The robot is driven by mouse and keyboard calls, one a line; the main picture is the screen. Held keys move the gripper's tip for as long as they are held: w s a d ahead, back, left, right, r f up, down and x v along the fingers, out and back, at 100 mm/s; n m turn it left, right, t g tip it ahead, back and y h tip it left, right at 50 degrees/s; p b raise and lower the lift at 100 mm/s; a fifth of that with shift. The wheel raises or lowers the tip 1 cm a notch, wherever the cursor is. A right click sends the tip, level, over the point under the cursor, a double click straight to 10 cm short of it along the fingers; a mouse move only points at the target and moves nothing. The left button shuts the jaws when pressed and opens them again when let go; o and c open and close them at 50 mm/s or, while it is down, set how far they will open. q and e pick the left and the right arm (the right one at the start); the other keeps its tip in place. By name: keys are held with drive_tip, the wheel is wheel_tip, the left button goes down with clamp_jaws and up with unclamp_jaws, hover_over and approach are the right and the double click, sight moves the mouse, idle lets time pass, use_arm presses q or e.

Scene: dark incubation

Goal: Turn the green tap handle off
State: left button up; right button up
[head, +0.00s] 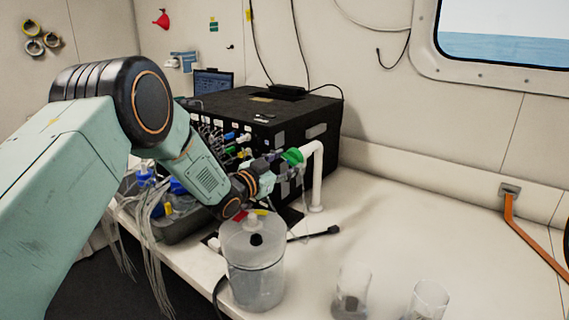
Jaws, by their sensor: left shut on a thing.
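The green tap handle (293,156) sits at the top of a white bent pipe (317,175) beside the black box's front. My left arm reaches in from the left, and my left gripper (278,161) is at the handle, shut on it. The fingers partly cover the handle, so its exact angle is hard to tell. My right gripper is not in view.
A large black box (300,108) with coloured connectors stands behind the gripper. A clear lidded container (254,275) stands below it. Two clear beakers (351,290) (428,300) stand at the front edge. The bench (430,220) on the right is mostly clear.

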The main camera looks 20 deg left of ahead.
use_arm(q)
drive_tip(key=shift+r, duration=0.2)
drive_tip(key=m+b, duration=0.4)
drive_tip(key=m, duration=0.2)
drive_tip(key=shift+m, duration=0.4)
drive_tip(key=m+b, duration=0.2)
drive_tip(key=m, duration=0.1)
drive_tip(key=shift+d+f, duration=0.1)
drive_tip(key=shift+m+b, duration=1.5)
drive_tip(key=shift+m, duration=0.6)
drive_tip(key=o, duration=1.2)
drive_tip(key=shift+d+f, duration=0.1)
drive_tip(key=shift+d, duration=0.05)
drive_tip(key=shift+c, duration=0.2)
drive_tip(key=shift+a, duration=0.2)
